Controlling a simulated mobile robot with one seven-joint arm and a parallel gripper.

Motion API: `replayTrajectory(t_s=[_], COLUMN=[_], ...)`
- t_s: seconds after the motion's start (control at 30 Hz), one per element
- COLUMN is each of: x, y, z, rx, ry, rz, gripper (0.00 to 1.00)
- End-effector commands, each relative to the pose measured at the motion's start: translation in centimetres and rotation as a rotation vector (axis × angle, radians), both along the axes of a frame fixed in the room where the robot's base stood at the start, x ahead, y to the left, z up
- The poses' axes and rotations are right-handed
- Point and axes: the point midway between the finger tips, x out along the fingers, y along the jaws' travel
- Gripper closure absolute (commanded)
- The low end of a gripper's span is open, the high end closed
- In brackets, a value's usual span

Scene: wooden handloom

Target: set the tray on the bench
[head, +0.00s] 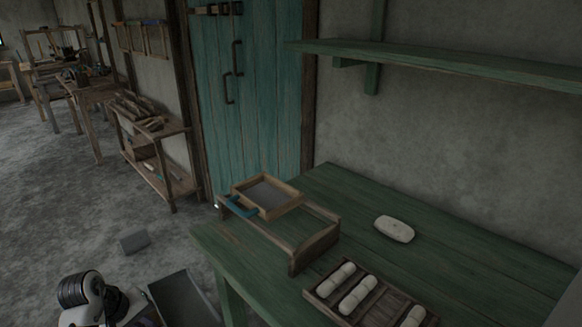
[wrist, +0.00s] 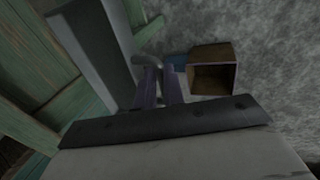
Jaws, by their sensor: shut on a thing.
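A dark flat panel, which looks like the tray (head: 185,302), shows at the bottom of the head view, low beside the left end of the green bench (head: 330,188). It is apart from the bench top and partly cut off by the picture edge. In the wrist view my gripper (wrist: 160,97) has its two fingers close together against the dark rim of a broad flat piece (wrist: 165,124), which seems to be the same tray. The rim hides the fingertips. In the head view my arm is at the lower left, and the gripper's grip cannot be made out there.
On the bench are a wooden rack (head: 317,246) with a framed screen (head: 267,195) on it, a pale block (head: 394,229) and a slatted holder with white rolls (head: 357,294). Bare bench top lies around the pale block. A green shelf (head: 450,62) hangs above. A grey box (head: 134,242) is on the floor.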

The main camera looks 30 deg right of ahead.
Motion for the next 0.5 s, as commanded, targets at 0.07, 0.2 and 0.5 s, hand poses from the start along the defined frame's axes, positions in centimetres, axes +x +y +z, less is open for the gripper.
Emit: replayTrajectory(t_s=[0.07,0.2,0.5], x=[-1.0,-2.7,-6.3], y=[0.2,0.2,0.1], z=[3.6,7.6,15.2], rx=[-0.008,-0.024,-0.053], ry=[-0.001,-0.002,0.001], rz=[0.011,0.026,0.051], gripper=[1.00,1.00,1.00])
